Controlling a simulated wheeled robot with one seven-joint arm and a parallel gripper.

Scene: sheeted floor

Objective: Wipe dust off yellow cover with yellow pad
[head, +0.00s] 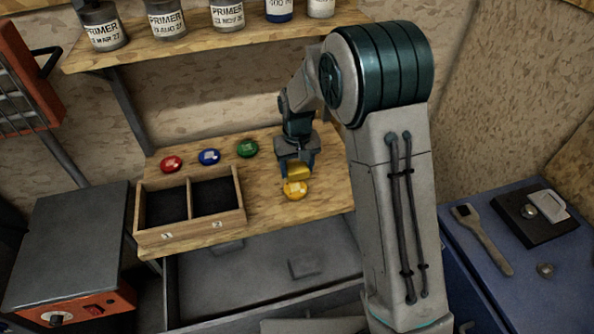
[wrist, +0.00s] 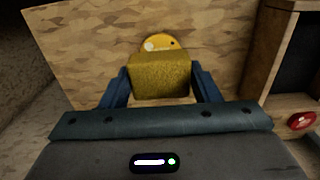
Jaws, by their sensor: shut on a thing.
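My gripper (head: 296,163) is shut on the yellow pad (head: 299,171). In the wrist view the pad (wrist: 160,77) sits between the two blue fingers (wrist: 161,88). The round yellow cover (head: 295,189) lies on the wooden shelf, just in front of the pad in the head view. In the wrist view the cover (wrist: 164,43) shows beyond the pad, which hides its near part. A pale spot and a small dark spot show on the cover. I cannot tell whether the pad touches it.
Red (head: 171,163), blue (head: 209,156) and green (head: 247,148) covers lie on the shelf (head: 262,219) behind a two-compartment wooden box (head: 190,229). Primer bottles (head: 167,18) stand on the upper shelf. A blue cabinet (head: 545,290) holding tools stands at the right.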

